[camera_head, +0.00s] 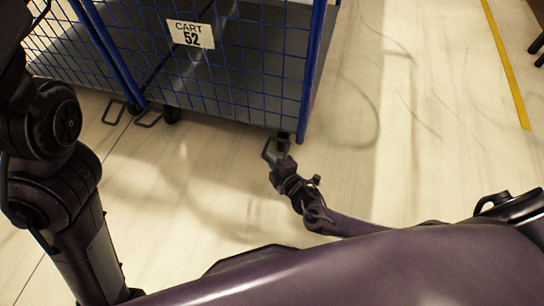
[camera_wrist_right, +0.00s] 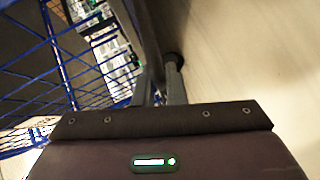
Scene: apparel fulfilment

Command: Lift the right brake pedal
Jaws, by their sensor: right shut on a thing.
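The blue wire cart (camera_head: 205,75) stands upright at the upper left, with a "CART 52" label (camera_head: 190,34) on its near side. My right gripper (camera_head: 274,150) is low at the cart's near right corner, just below the corner caster (camera_head: 284,137). It is shut on the right brake pedal, which the fingers mostly hide. In the right wrist view the grey fingers of the right gripper (camera_wrist_right: 160,90) reach toward the cart's corner. My left arm comes in at the left; its gripper is out of view.
The pale floor to the right of the cart is clear. A yellow floor line (camera_head: 507,65) runs at the upper right, near dark furniture legs (camera_head: 537,45).

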